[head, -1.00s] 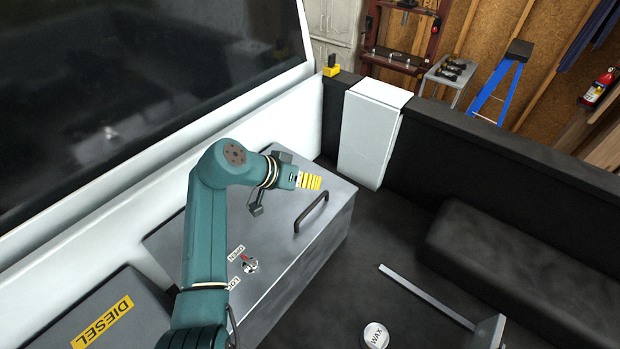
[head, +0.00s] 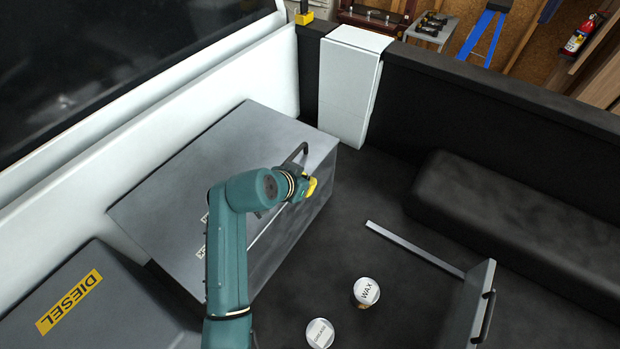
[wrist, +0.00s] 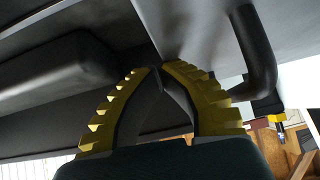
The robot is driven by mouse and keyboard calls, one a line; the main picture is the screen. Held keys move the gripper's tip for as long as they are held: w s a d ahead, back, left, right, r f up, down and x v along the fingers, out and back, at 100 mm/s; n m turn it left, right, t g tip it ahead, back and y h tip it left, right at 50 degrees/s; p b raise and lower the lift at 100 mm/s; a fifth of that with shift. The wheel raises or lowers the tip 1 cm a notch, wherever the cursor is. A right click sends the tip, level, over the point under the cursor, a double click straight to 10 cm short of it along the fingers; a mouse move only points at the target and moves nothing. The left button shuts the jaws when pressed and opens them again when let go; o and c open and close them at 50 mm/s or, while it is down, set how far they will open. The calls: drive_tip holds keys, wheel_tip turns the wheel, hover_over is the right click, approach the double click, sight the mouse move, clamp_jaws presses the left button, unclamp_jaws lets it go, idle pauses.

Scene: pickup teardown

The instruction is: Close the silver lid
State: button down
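The silver box (head: 160,200) stands against the white truck wall, and its flat silver lid shows on top. A black bar handle (head: 297,152) is on the lid near its right end; it also shows in the wrist view (wrist: 255,55). My gripper (head: 312,188) is near the front right edge of the box, just in front of the handle. In the wrist view my gripper's yellow ribbed fingers (wrist: 160,68) meet at the tips with nothing between them, beside the handle and not around it. My arm covers part of the lid and its lock label.
A grey DIESEL box (head: 75,300) stands at lower left. A wax can (head: 367,291) and another can (head: 320,333) stand on the floor. A grey panel with a handle (head: 478,305) and a silver bar (head: 415,248) are at right. A black padded block (head: 520,235) lies behind them.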

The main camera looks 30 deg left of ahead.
drive_tip(key=shift+f, duration=0.2)
drive_tip(key=w+r+p+v, duration=0.1)
drive_tip(key=w+r+v, duration=0.1)
drive_tip(key=v, duration=1.1)
drive_tip(key=shift+r+p, duration=0.15)
drive_tip(key=shift+p, duration=0.25)
drive_tip(key=shift+a, duration=0.1)
